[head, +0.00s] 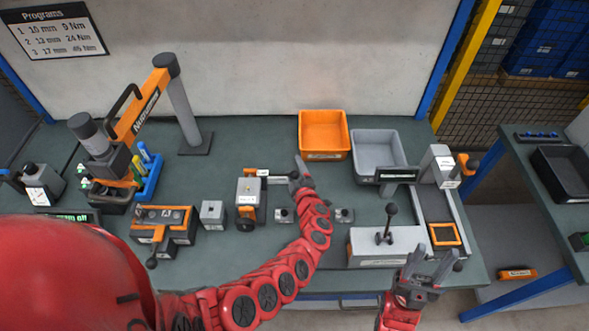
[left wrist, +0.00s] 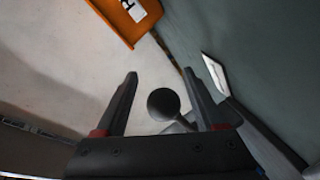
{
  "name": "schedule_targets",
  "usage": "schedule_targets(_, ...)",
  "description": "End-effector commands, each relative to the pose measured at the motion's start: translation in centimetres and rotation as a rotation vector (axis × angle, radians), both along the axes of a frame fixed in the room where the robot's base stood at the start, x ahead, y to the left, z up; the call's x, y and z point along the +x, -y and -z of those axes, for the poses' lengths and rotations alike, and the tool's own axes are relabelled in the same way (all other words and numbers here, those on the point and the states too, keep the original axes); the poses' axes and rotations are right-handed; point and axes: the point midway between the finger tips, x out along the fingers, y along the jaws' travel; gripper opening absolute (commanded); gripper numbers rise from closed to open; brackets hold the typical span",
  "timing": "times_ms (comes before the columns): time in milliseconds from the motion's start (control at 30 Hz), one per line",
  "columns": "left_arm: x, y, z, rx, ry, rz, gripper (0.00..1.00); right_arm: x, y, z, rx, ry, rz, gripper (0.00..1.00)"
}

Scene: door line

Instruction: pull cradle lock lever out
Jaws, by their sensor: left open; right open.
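The orange cradle unit (head: 247,196) holds a grey block and stands mid-bench. Beside it, an orange and pale bar (head: 268,173) reaches right toward my left gripper (head: 298,172). The left wrist view shows my left gripper (left wrist: 170,95) open, with a dark round knob (left wrist: 163,104) on a short shaft lying between its fingers in the picture. Contact with the knob cannot be told. In the head view the knob is hidden behind the gripper, so which lever it belongs to is not certain. My right gripper (head: 425,272) is open and empty near the front right edge.
An orange bin (head: 324,152) and a grey bin (head: 375,150) stand behind my left gripper. A grey box with a black knobbed lever (head: 385,232) stands near my right gripper. Another orange fixture (head: 163,222) is at left.

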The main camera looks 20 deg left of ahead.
Motion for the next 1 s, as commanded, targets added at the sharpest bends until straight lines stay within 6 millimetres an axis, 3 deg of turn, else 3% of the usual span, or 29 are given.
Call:
schedule_targets(800,-9.1,5.4,-1.9,-0.001,-0.003,-0.001,0.71,0.0,0.0,2.6,0.000,0.000,0.000,0.50)
schedule_targets(1000,-9.8,5.9,-2.3,0.000,-0.003,0.001,0.71,0.0,0.0,2.7,0.000,0.000,0.000,0.50)
